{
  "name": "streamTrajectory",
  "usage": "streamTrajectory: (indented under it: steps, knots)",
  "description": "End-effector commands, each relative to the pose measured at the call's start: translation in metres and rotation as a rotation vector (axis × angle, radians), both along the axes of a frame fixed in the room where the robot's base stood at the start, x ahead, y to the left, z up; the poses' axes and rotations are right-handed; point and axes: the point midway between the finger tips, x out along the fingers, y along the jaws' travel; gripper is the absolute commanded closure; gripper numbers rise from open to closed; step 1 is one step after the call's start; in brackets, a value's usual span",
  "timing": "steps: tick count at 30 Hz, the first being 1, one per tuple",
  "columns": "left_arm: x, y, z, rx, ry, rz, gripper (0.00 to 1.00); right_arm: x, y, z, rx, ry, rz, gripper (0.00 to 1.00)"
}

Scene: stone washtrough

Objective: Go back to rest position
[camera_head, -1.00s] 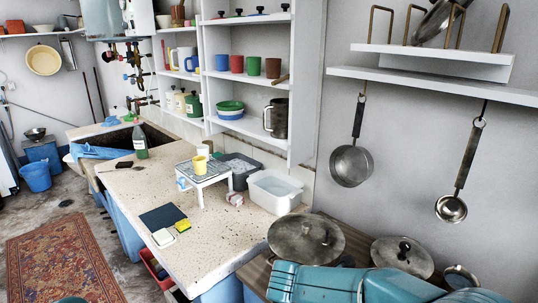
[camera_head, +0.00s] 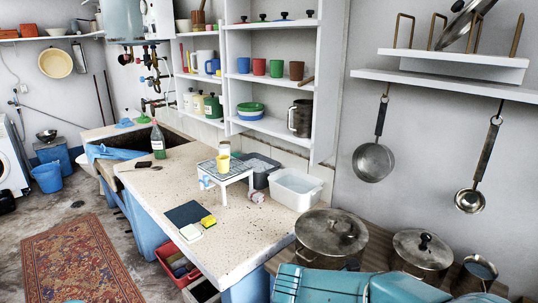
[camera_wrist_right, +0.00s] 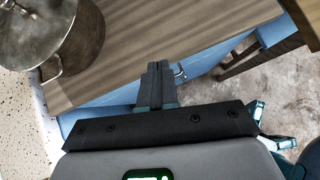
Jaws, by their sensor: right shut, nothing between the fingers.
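My right gripper (camera_wrist_right: 158,82) shows in the right wrist view. Its two dark fingers are together with nothing between them, over the edge of a brown wooden top (camera_wrist_right: 135,45). A lidded metal pot (camera_wrist_right: 80,45) stands on this top, to the left of the fingers and apart from them. In the head view a teal part of my own arm crosses the bottom right, in front of the pots; its gripper is not seen there. My left gripper is in neither view.
The speckled counter (camera_head: 225,243) holds a small white stand (camera_head: 225,180), a white tub (camera_head: 297,190), a sponge (camera_head: 208,221) and a green bottle (camera_head: 158,143). A second lidded pot (camera_head: 423,250) stands right of the first. Ladles hang on the wall. The floor by the rug (camera_head: 80,262) is clear.

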Motion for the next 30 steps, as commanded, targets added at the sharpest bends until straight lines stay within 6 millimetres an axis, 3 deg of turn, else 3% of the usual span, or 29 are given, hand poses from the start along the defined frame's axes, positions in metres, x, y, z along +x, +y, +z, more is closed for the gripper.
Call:
streamTrajectory:
  steps: [3, 11, 17, 20, 23, 24, 27, 30]
  knots:
    - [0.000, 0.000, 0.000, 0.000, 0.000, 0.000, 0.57, 0.001, 0.000, 0.000, 0.000, 0.000, 0.000, 1.00]
    - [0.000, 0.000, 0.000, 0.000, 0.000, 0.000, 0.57, -0.028, 0.005, -0.071, 0.210, 0.082, -0.107, 1.00]
    - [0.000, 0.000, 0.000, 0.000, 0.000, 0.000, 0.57, -0.067, 0.017, -0.130, 0.422, 0.149, -0.276, 1.00]
    - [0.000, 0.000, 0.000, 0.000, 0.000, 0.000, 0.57, -0.098, 0.028, -0.165, 0.568, 0.188, -0.436, 1.00]
    - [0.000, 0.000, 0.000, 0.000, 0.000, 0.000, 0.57, -0.144, 0.045, -0.206, 0.760, 0.221, -0.734, 1.00]
    - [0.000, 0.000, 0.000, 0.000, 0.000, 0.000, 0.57, -0.165, 0.054, -0.222, 0.845, 0.221, -0.908, 1.00]
    - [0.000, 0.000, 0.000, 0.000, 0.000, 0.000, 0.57, -0.206, 0.069, -0.248, 0.999, 0.159, -1.388, 1.00]
    - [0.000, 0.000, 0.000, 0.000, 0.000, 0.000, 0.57, -0.229, 0.068, -0.263, 1.049, 0.031, -1.797, 1.00]
